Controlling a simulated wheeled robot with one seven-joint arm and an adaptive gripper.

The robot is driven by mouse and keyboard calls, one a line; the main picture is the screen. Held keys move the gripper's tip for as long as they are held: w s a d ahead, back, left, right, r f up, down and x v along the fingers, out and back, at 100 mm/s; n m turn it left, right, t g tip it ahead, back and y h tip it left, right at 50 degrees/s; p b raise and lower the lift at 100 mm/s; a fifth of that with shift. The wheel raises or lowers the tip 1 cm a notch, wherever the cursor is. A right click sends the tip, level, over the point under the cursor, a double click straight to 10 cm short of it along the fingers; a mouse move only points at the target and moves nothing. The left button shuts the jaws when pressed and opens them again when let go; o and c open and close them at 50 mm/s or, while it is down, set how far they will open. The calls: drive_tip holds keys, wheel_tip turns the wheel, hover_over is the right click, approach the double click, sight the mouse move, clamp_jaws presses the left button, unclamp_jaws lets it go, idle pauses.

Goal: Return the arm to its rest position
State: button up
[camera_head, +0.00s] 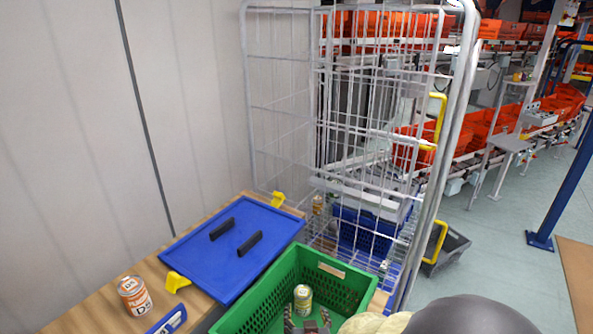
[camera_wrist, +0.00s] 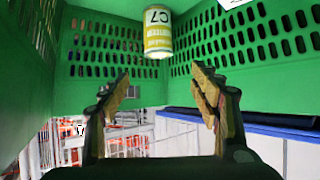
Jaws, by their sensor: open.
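My gripper (camera_head: 306,323) shows at the bottom edge of the head view, over the green crate (camera_head: 345,286). In the wrist view its two fingers (camera_wrist: 160,75) are spread apart with nothing between them. A yellow-and-white can (camera_head: 303,299) is inside the crate, just beyond the fingertips. In the wrist view the can (camera_wrist: 158,33), marked C7, shows past the fingers against the perforated green walls (camera_wrist: 105,50); it appears apart from them. Part of my arm covers the crate's near right side.
A wooden bench (camera_head: 100,305) holds a blue board (camera_head: 225,262) with two black handles and an orange-and-white can (camera_head: 134,295). A wire cage trolley (camera_head: 375,110) stands behind the crate. A pale wall (camera_head: 70,150) bounds the left. Floor (camera_head: 480,265) is open at right.

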drive_tip(key=s+d+r+g+y, duration=0.1)
drive_tip(key=s+d+r+g, duration=0.15)
drive_tip(key=r, duration=0.45)
drive_tip(key=s+d+r+g+y, duration=0.1)
drive_tip(key=s+d+r, duration=0.15)
drive_tip(key=r, duration=0.55)
drive_tip(key=s+d+r+g+h, duration=0.1)
drive_tip(key=s+d+r, duration=0.2)
drive_tip(key=s, duration=0.6)
drive_tip(key=s+d+r+g+h, duration=0.1)
drive_tip(key=s+d+r+g, duration=0.1)
drive_tip(key=s+d+r, duration=0.2)
drive_tip(key=s+d, duration=0.3)
drive_tip(key=s, duration=0.3)
drive_tip(key=shift+d+h, duration=0.3)
drive_tip(key=shift+d, duration=0.05)
